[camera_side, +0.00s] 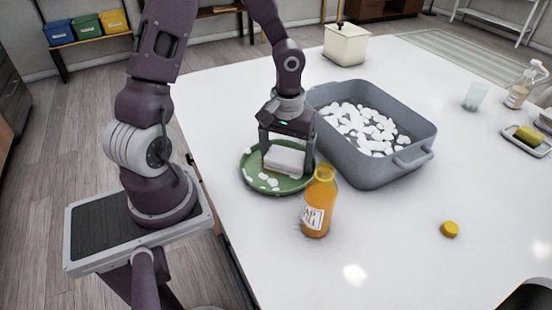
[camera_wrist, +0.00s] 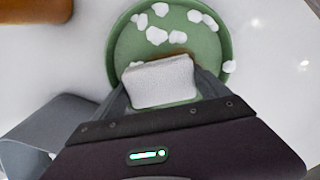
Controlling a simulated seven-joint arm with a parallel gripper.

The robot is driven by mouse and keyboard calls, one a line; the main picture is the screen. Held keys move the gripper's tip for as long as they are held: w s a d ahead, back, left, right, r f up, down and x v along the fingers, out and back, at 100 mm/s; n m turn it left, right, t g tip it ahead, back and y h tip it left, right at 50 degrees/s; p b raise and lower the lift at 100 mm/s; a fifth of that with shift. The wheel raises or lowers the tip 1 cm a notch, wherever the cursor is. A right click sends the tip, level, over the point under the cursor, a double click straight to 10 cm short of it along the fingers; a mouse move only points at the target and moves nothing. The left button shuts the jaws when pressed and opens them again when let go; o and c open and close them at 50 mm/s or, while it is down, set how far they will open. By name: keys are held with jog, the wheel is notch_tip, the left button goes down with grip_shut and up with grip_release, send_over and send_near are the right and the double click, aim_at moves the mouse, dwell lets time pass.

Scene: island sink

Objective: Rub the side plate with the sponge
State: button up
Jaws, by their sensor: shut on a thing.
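The side plate (camera_side: 252,181) is green and round and lies on the white counter, with white foam clumps on it. It also shows in the wrist view (camera_wrist: 125,48). The sponge (camera_side: 284,160) is a pale, whitish block, and it also shows in the wrist view (camera_wrist: 160,82). My gripper (camera_side: 286,166) points down over the plate and is shut on the sponge, with a finger at each side. The sponge is at the plate's surface; I cannot tell whether it is pressed on it. The part of the plate under the sponge is hidden.
A grey basin (camera_side: 372,135) full of foam stands close to the right of the plate. An orange bottle (camera_side: 319,205) stands just in front. A yellow cap (camera_side: 450,229) lies at the right. A tray (camera_side: 526,140) with a yellow sponge (camera_side: 528,135) is at far right. The front counter is mostly clear.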

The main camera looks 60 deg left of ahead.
aim_at(253, 178)
jog(key=shift+w, duration=0.7)
jog(key=shift+s, duration=5)
jog(key=shift+w, duration=4.9)
jog(key=shift+w+r, duration=0.15)
jog(key=shift+r, duration=4.7)
